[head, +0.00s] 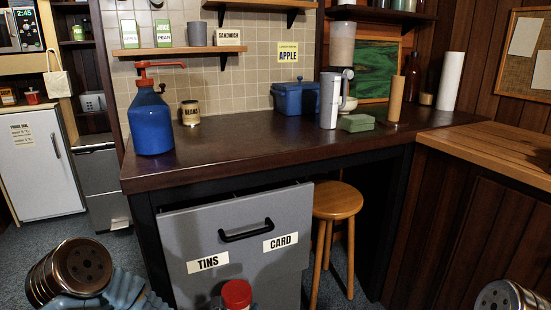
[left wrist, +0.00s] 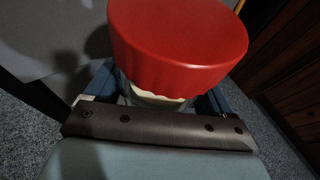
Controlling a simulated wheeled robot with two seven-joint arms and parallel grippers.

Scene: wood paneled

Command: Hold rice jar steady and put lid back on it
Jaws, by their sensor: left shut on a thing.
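A red, ridged lid (head: 237,293) shows at the bottom middle of the head view, in front of the grey drawer. It fills the top of the left wrist view (left wrist: 178,45). Below it is a pale, cream-coloured part of the jar (left wrist: 150,97), mostly hidden by the lid and my gripper. The lid appears to be on top of the jar; I cannot tell how firmly it sits. My left gripper (left wrist: 155,103) is shut on the jar, with a blue finger on each side just under the lid. My right gripper is out of view.
A grey drawer front (head: 238,265) labelled TINS and CARD stands partly pulled out under the dark counter (head: 270,150). A wooden stool (head: 338,200) is to its right. The counter holds a blue pump bottle (head: 152,122), a BEANS tin (head: 190,113) and a blue box (head: 294,99).

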